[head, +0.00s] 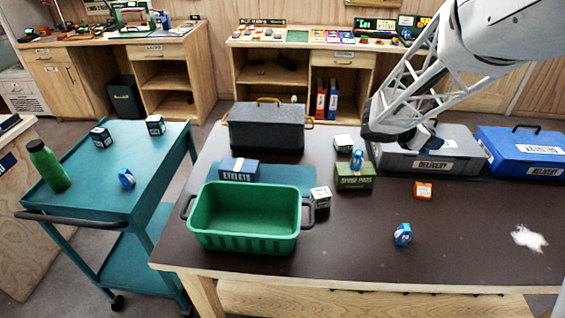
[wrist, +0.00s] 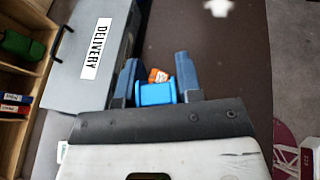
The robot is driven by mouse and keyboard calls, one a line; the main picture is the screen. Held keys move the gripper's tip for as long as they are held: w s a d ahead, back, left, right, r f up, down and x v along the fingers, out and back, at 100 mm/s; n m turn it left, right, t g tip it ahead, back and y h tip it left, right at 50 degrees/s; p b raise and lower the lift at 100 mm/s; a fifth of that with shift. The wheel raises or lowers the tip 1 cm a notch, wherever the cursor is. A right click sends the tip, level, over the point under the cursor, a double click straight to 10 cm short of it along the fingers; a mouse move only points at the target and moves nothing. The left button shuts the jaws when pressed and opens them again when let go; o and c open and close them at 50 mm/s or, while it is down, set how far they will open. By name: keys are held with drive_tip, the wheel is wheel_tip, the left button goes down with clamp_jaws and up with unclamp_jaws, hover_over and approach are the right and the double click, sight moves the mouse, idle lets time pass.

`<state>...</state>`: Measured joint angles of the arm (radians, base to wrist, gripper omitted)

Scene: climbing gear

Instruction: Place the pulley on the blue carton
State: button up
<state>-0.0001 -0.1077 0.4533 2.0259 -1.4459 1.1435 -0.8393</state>
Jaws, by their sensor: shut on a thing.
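My gripper (head: 424,138) is above the grey delivery case at the right of the table. In the wrist view, its two blue-grey fingers (wrist: 158,88) are shut on a bright blue spool-shaped piece, which looks like the pulley (wrist: 155,94). In the head view the held piece is mostly hidden by the gripper. The blue carton (head: 238,169) lies left of the middle of the table, behind the green bin and in front of the dark case.
A green bin (head: 245,198) and a dark handled case (head: 266,130) flank the carton. A green carton (head: 354,180) bears a small blue item (head: 357,161). An orange box (head: 422,190), white boxes, another blue item (head: 403,234) and a blue case (head: 522,152) are also on the table.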

drive_tip(key=w+a+n+t, duration=0.2)
drive_tip(key=w+a, duration=0.5)
drive_tip(key=a, duration=0.7)
drive_tip(key=n+t+y, duration=0.4)
hover_over(243, 162)
wheel_tip(243, 162, down, 5)
drive_tip(key=shift+s+f+t, duration=0.1)
drive_tip(key=shift+f+t, duration=0.2)
drive_tip(key=shift+f, duration=0.15)
drive_tip(key=shift+f, duration=3.15)
drive_tip(key=shift+f, duration=0.1)
drive_tip(key=shift+f, duration=1.75)
